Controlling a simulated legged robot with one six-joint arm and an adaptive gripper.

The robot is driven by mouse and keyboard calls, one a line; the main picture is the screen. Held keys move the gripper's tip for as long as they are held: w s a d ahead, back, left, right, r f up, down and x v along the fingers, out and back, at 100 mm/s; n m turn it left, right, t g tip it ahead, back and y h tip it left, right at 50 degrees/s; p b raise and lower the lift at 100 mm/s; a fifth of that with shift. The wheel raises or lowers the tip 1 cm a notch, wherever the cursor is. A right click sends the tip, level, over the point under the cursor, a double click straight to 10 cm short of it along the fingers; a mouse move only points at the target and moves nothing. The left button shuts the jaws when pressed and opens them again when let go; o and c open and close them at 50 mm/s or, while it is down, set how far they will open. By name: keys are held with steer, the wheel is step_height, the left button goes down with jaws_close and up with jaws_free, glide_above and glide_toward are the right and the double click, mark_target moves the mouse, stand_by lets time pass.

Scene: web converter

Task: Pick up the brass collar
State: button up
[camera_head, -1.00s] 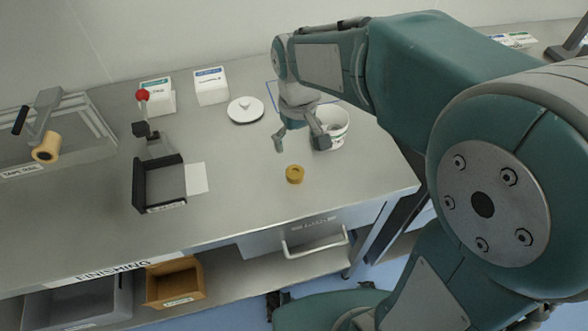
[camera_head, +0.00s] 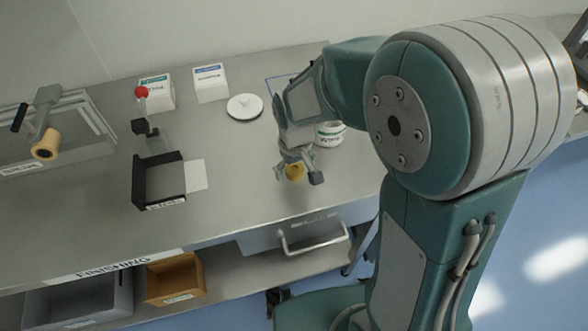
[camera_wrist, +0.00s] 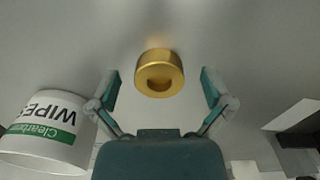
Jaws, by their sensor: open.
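The brass collar (camera_head: 294,171) is a short gold ring on the steel bench top, partly hidden by my gripper in the head view. In the wrist view the brass collar (camera_wrist: 159,73) lies ahead of the fingertips, roughly centred between them, with its hole showing. My gripper (camera_head: 298,178) is open and empty, above and around the collar's place in the head view. In the wrist view the two fingers of my gripper (camera_wrist: 160,88) are spread wide, one on each side of the collar, with clear gaps. No contact shows.
A white wipes tub (camera_head: 330,134) stands close behind my gripper; it also shows at left in the wrist view (camera_wrist: 45,130). A white round lid (camera_head: 245,107) lies behind left. A black fixture (camera_head: 160,182) stands to the left. The bench top in front is clear.

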jaws_close()
stand_by(0.3)
